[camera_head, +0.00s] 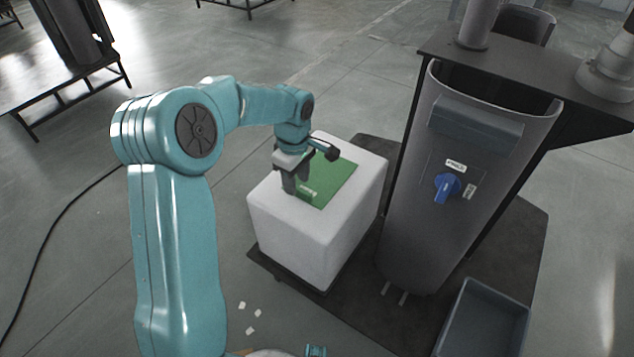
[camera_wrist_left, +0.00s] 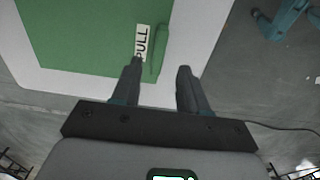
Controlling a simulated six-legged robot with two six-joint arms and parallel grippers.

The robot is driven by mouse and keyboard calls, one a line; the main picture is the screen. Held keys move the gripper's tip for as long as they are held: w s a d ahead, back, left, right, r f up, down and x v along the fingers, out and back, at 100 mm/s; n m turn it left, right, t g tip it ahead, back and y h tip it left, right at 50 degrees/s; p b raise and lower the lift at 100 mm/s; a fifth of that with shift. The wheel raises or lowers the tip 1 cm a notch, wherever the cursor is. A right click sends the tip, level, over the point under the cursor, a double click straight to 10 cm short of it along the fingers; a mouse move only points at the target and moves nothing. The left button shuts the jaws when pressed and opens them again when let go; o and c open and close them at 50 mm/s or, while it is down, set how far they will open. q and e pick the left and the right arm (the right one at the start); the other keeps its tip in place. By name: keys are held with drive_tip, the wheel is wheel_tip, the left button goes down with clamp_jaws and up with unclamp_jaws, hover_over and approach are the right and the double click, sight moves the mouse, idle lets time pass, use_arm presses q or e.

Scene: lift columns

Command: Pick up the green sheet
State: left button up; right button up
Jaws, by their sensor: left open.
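The green sheet (camera_head: 334,184) lies flat on top of a white block (camera_head: 290,235). In the left wrist view the green sheet (camera_wrist_left: 85,40) has a white label reading PULL (camera_wrist_left: 143,41) near its edge. A narrow green tab (camera_wrist_left: 158,50) shows beside the label. My left gripper (camera_head: 297,190) is over the near left edge of the sheet, pointing down. In the left wrist view my left gripper (camera_wrist_left: 160,70) is open, with the tab between the lines of its two fingers. I cannot tell whether a finger touches the sheet. My right gripper is not in view.
A grey column (camera_head: 440,190) with a blue knob (camera_head: 446,187) stands right of the block under a dark top. A grey-blue bin (camera_head: 484,318) is at the lower right. White scraps (camera_head: 250,330) lie on the floor. A cable (camera_head: 60,225) runs at the left.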

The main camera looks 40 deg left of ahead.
sight(298, 188)
use_arm(q)
drive_tip(key=f, duration=0.3)
drive_tip(key=shift+w+b, duration=0.2)
drive_tip(key=shift+b, duration=0.1)
clamp_jaws()
